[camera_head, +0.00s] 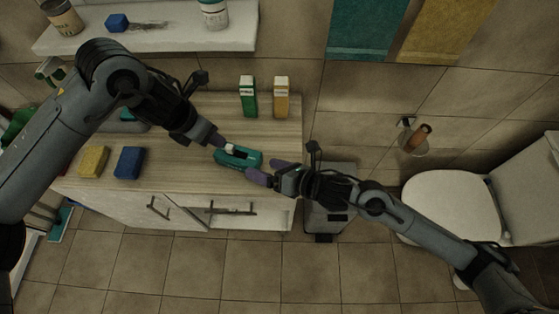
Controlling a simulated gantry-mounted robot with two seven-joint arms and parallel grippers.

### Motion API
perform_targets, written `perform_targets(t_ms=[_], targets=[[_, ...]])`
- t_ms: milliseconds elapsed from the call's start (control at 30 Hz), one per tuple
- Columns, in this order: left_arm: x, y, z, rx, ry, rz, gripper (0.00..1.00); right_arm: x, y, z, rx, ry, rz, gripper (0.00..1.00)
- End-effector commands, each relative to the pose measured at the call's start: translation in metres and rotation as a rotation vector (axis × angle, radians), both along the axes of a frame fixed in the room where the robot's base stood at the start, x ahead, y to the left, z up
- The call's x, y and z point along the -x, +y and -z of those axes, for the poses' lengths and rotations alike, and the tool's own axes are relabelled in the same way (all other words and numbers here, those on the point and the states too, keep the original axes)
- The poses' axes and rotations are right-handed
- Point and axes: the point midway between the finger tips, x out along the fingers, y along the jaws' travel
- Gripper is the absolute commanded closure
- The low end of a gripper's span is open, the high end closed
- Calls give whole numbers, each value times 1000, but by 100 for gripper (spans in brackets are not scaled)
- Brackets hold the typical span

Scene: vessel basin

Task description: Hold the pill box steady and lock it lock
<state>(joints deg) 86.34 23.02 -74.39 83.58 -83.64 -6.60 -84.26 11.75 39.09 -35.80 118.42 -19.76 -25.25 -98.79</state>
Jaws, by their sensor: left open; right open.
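The teal pill box (239,159) lies on the wooden counter, near its front edge, and a small pale part shows on its top. My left gripper (222,144) comes from the upper left with its fingertips at the box's upper left side. Whether it touches the box is unclear. One finger is close to the box's lower right edge. The lock's details are too small to tell.
Behind the box stand a green carton (248,97) and a yellow carton (281,97). A yellow sponge (94,161) and a blue sponge (129,162) lie at the left. The counter (190,178) is bare in front. A toilet (452,205) stands at the right.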

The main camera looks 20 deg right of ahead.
Motion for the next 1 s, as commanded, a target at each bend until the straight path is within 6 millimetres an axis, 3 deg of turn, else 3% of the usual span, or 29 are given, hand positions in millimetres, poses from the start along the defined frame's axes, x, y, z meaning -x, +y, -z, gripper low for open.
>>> perform_targets(t_ms=[200, 467, 667, 1000], targets=[[0, 0, 0, 0, 0, 0, 57, -11, -19, 5, 280, -281, -278, 8], [0, 0, 0, 0, 0, 0, 57, -16, -32, 8, 410, -428, -418, 8], [0, 0, 0, 0, 0, 0, 57, -25, -20, 15, 423, -445, -435, 8], [0, 0, 0, 0, 0, 0, 57, -53, 19, 35, 421, -442, -433, 8]])
